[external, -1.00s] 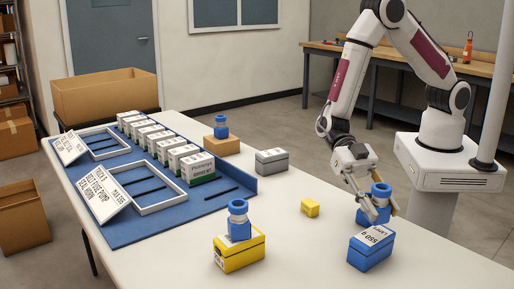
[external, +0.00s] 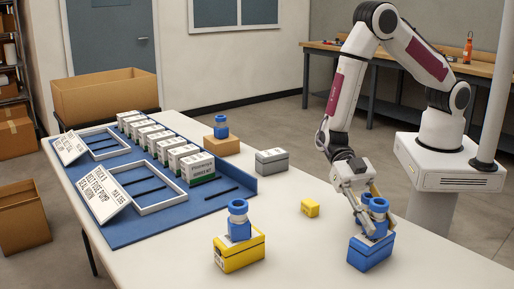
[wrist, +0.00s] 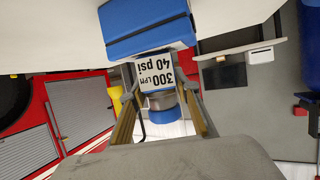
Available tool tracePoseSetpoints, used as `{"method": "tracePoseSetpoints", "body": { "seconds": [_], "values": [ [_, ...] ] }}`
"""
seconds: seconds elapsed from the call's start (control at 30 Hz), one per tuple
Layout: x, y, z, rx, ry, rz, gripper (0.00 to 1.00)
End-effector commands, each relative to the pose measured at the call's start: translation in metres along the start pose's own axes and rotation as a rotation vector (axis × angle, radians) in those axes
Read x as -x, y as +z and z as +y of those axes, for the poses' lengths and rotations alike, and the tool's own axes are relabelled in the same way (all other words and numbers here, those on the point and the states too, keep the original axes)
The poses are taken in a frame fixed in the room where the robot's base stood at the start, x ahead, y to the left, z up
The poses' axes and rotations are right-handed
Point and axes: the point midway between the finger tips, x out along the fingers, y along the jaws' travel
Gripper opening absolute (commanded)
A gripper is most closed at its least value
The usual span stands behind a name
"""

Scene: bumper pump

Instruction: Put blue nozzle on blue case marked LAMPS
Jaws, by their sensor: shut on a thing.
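The blue case (external: 370,255) stands at the front right of the table, its lettered top now mostly covered in the external view. My gripper (external: 373,222) is shut on a blue nozzle (external: 379,206), held upright directly over the case. I cannot tell whether the nozzle's base touches the case. In the wrist view the nozzle (wrist: 160,101) sits between the fingers of my gripper (wrist: 160,92), with a white label reading 300 LPM 40 psi. The blue case (wrist: 148,25) shows beyond it at the top.
Another blue nozzle (external: 238,222) stands on a yellow case (external: 239,254). A third nozzle (external: 221,127) stands on a cardboard box (external: 222,146). A small yellow block (external: 310,208) and a grey case (external: 272,162) lie nearby. The blue mat (external: 125,233) holds frames and white boxes.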

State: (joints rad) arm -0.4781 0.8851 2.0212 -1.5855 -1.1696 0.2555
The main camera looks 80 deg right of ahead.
Motion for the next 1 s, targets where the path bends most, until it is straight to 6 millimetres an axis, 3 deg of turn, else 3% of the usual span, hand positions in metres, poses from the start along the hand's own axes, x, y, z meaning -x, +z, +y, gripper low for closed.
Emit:
{"method": "tracePoseSetpoints", "body": {
  "seconds": [0.27, 0.3, 0.37, 1.0],
  "values": [
    [-0.001, 0.0022, 0.0001, 0.001, 0.0, 0.001, 0.03],
    [-0.0012, 0.0028, 0.0, 0.001, 0.0, 0.0, 0.34],
    [-0.0011, 0.0026, 0.0001, 0.001, 0.0, 0.0, 0.48],
    [0.0077, 0.0, 0.0003, -0.001, 0.001, 0.0, 0.48]
  ]
}}
